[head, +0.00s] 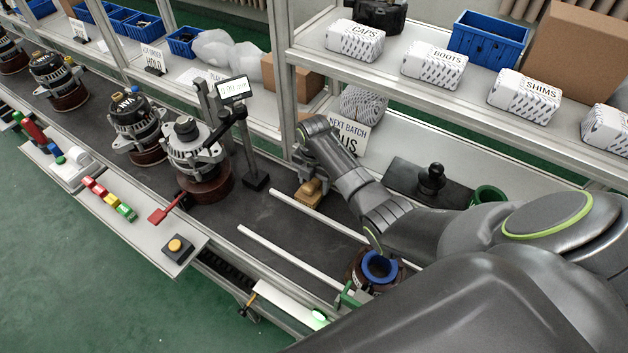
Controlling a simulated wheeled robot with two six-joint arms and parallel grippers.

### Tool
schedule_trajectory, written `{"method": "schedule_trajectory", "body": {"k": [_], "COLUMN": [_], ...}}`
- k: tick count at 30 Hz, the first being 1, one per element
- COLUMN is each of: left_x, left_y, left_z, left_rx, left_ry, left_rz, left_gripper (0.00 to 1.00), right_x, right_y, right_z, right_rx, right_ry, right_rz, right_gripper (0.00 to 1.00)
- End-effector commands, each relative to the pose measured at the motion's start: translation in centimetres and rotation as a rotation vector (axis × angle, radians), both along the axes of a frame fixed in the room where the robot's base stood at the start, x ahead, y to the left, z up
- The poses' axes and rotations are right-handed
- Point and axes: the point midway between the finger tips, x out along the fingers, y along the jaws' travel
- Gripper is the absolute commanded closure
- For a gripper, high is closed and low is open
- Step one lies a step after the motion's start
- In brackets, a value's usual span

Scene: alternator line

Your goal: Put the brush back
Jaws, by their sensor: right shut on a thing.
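My right arm reaches in from the right. Its gripper (312,181) points down over the dark belt beside the back shelf post. It is shut on a small tan, wooden-looking piece, which I take to be the brush (307,197). The brush is low, at or just above the belt; I cannot tell whether it touches. The gripper hides its upper part. My left gripper is not in view.
An alternator (195,155) on a round brown base stands left of the gripper, with a small display (233,90) on a post between. Two white rails (290,258) cross the belt in front. A blue-ringed part (380,267) sits below my forearm. A "NEXT BATCH" sign (347,133) stands behind.

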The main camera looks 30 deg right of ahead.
Motion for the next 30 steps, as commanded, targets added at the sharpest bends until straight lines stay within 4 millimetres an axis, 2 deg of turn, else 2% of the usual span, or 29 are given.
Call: {"method": "schedule_trajectory", "body": {"k": [10, 11, 15, 23, 30], "left_x": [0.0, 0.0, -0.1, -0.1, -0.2], "left_y": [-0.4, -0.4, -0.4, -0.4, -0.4], "left_z": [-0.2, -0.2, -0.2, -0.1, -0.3], "left_rx": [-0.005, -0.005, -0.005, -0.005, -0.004], "left_ry": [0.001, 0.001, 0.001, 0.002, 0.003], "left_rz": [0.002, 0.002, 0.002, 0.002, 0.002], "left_gripper": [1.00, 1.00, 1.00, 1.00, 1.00], "right_x": [0.0, 0.0, 0.0, 0.0, 0.1], "right_y": [0.0, 0.0, 0.0, 0.0, 0.0], "right_z": [-0.4, -0.3, -0.3, -0.2, 1.6], "right_rx": [0.001, 0.000, 0.001, 0.001, 0.001], "right_ry": [-0.001, -0.001, -0.001, -0.001, -0.005], "right_rz": [0.000, 0.000, 0.000, 0.000, 0.001], "right_gripper": [0.64, 0.38, 0.20, 0.20, 0.20]}}
